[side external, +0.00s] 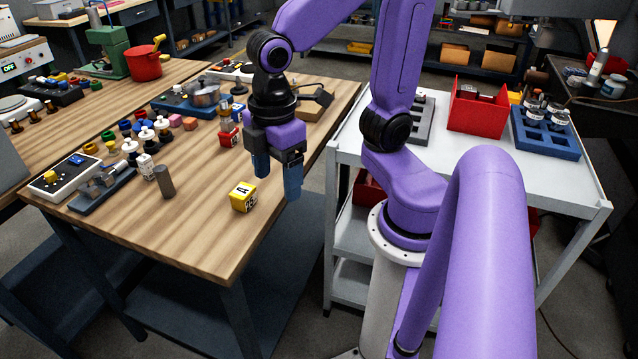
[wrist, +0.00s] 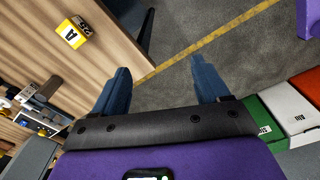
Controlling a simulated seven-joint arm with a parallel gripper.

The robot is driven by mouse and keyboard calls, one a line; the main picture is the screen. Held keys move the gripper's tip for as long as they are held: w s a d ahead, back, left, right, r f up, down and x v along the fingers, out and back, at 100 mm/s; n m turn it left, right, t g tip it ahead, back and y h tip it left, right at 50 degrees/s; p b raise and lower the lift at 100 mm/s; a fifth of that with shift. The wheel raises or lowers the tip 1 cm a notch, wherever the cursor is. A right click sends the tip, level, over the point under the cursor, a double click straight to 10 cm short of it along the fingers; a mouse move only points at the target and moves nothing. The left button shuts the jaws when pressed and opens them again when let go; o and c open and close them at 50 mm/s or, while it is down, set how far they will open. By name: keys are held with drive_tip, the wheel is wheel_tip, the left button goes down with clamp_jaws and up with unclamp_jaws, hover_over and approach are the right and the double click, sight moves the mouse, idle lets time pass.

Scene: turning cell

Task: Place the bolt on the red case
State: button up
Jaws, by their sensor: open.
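My gripper (side external: 277,180) hangs over the bench's right edge with its two blue fingers apart and nothing between them. In the wrist view, the open gripper (wrist: 160,72) has the floor beneath it. I cannot clearly pick out a bolt. A grey upright cylinder (side external: 165,180) stands near the bench's front, left of my gripper. A red open-topped case (side external: 477,108) stands on the white cart at right, with something grey in it. A small red labelled block (side external: 228,135) is on the bench, behind and left of my gripper. Which red thing is the task's case is unclear.
A yellow block marked A (side external: 243,196) lies near the bench edge; it also shows in the wrist view (wrist: 73,32). Coloured knobs and pegs (side external: 130,147) crowd the bench's left. A blue rack (side external: 546,132) with jars is on the cart (side external: 500,165). Floor separates bench and cart.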

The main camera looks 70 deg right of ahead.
drive_tip(key=s+d+f, duration=0.2)
drive_tip(key=s, duration=0.4)
drive_tip(key=shift+s+d+f, duration=0.2)
drive_tip(key=shift+s+f, duration=0.05)
drive_tip(key=shift+s, duration=0.05)
